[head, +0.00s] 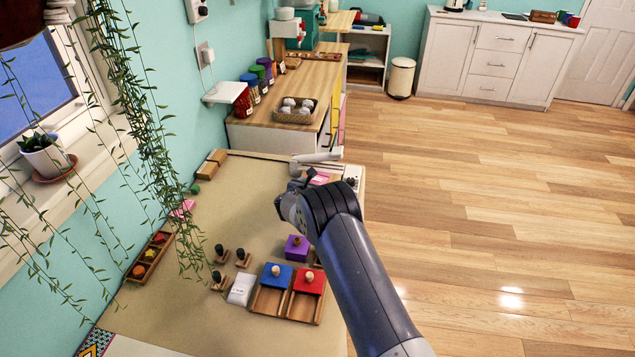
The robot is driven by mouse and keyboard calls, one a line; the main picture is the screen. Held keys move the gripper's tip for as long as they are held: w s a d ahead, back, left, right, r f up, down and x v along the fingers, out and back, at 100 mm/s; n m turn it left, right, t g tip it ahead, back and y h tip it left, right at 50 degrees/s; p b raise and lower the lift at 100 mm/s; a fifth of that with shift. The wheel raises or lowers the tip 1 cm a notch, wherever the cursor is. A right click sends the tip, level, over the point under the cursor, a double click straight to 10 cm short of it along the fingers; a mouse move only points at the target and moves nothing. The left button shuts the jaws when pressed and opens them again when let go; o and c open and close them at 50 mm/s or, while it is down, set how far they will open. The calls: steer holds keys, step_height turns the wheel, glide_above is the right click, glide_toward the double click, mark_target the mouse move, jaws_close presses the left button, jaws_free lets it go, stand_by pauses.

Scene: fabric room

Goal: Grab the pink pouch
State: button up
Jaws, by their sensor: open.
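A flat pink item (182,208) lies on the left part of the tan table, partly behind hanging plant strands. A second pink item (320,178) lies near the table's far right edge, partly hidden by my arm. I cannot tell from this view which of them is the pouch.
On the table (215,255) stand a blue-lidded box (277,275), a red-lidded box (308,281), a purple block (296,248), a white packet (241,289) and a wooden tray (151,256). A hanging plant (140,130) dangles over the left side. Open floor (500,220) lies right.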

steer(key=shift+c, duration=0.5)
steer(key=c, duration=1)
steer(key=shift+o, duration=0.2)
steer(key=shift+r, duration=0.1)
